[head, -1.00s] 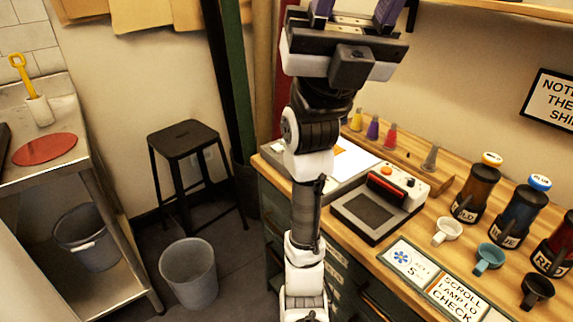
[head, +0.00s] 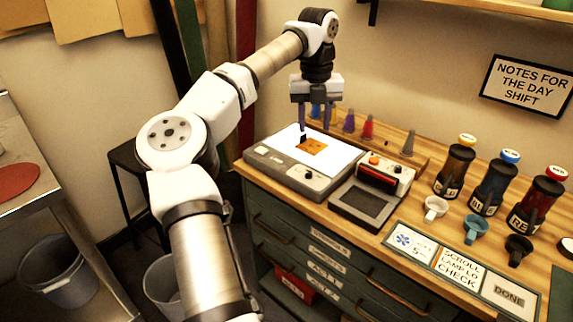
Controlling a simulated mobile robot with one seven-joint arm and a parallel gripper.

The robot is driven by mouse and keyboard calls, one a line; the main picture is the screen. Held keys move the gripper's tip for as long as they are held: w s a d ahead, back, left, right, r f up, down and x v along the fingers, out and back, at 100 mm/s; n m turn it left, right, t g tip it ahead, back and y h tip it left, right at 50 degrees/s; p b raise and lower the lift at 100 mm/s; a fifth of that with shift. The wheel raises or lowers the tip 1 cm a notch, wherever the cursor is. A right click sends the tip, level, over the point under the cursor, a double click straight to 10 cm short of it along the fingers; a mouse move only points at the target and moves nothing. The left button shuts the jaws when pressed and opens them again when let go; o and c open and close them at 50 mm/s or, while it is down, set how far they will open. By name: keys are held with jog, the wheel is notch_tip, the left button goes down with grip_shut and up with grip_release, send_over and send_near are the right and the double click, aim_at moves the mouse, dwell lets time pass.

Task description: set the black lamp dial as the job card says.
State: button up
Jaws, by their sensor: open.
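My gripper (head: 315,120) points down above the back of the light box (head: 262,160), with its two fingers apart and nothing seen between them. The box has a lit white top with an orange patch (head: 314,146) and a small black piece (head: 303,138) on it. A small dark dial (head: 308,174) shows on the box's front face; its setting is too small to read. A dark knob (head: 397,169) also shows on the red-barred device; I cannot tell which is the lamp dial. The job card (head: 457,268) reads "SCROLL LAMP LO CHECK".
The red-barred device (head: 370,190) stands right of the light box. Colored cones (head: 367,128) stand behind it. Bottles (head: 492,183) and small cups (head: 475,230) fill the right side. A blue-flower card (head: 410,243) and a "DONE" card (head: 508,294) flank the job card.

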aim_at(309, 172)
jog(key=f, duration=0.4)
jog(key=f+p, duration=0.1)
jog(key=f, duration=0.9)
jog(key=shift+a, duration=0.3)
jog(key=shift+r, duration=0.1)
grip_shut()
